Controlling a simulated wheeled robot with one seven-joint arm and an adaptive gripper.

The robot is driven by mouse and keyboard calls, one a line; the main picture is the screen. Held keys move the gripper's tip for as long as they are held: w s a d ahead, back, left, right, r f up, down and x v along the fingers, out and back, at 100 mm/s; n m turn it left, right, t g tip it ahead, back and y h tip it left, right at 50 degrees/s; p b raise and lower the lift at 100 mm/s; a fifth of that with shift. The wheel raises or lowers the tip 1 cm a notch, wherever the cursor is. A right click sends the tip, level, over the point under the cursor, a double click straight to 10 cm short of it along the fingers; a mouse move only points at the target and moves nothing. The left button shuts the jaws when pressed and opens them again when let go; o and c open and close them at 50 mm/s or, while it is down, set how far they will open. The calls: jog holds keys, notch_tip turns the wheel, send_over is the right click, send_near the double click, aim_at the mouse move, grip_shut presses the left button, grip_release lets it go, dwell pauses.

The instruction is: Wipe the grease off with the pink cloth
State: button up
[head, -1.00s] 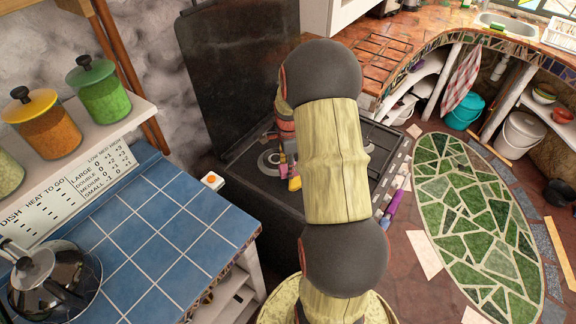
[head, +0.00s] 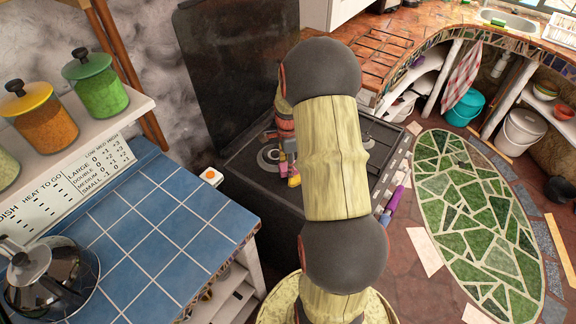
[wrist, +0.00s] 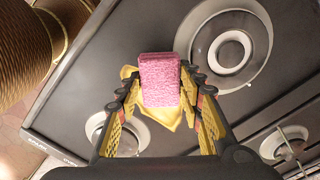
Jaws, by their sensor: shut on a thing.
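The pink cloth (wrist: 160,80) shows in the wrist view as a textured pink block between my fingers, with a yellow piece below it. My gripper (wrist: 160,95) is shut on it, over the dark stove top (wrist: 120,60). In the head view my arm hides most of the gripper; a small pink and yellow patch (head: 293,180) shows beside the arm above the stove. I cannot make out any grease on the visible stove surface. I cannot tell whether the cloth touches the stove.
Round burners (wrist: 232,50) lie on the stove top. A dark upright panel (head: 225,70) stands behind the stove. A blue tiled counter (head: 160,225) with a kettle (head: 45,275) is at left.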

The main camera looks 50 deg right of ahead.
jog(key=shift+f+b, duration=0.3)
jog(key=shift+f, duration=0.4)
jog(key=shift+s, duration=0.1)
jog(key=shift+s+d+r+p, duration=0.15)
jog(key=shift+s+p, duration=0.2)
jog(key=shift+s, duration=0.85)
jog(key=shift+s+d+f+p, duration=0.15)
jog(key=shift+s+p, duration=0.1)
jog(key=shift+s, duration=1.05)
jog(key=shift+s+d+f+p, duration=0.1)
jog(key=shift+s+p, duration=0.1)
jog(key=shift+s, duration=1.1)
jog(key=shift+w+d+f, duration=0.1)
jog(key=shift+w+d, duration=0.05)
jog(key=shift+d, duration=0.4)
jog(key=shift+c, duration=0.4)
jog(key=shift+d, duration=0.35)
jog(key=c, duration=0.3)
jog(key=shift+w+d, duration=0.15)
jog(key=shift+w, duration=0.25)
grip_shut()
jog(key=shift+w+d, duration=0.15)
jog(key=shift+w, duration=0.05)
jog(key=shift+w+a, duration=0.2)
jog(key=shift+w, duration=0.55)
jog(key=shift+w+a, duration=0.15)
jog(key=shift+w, duration=0.55)
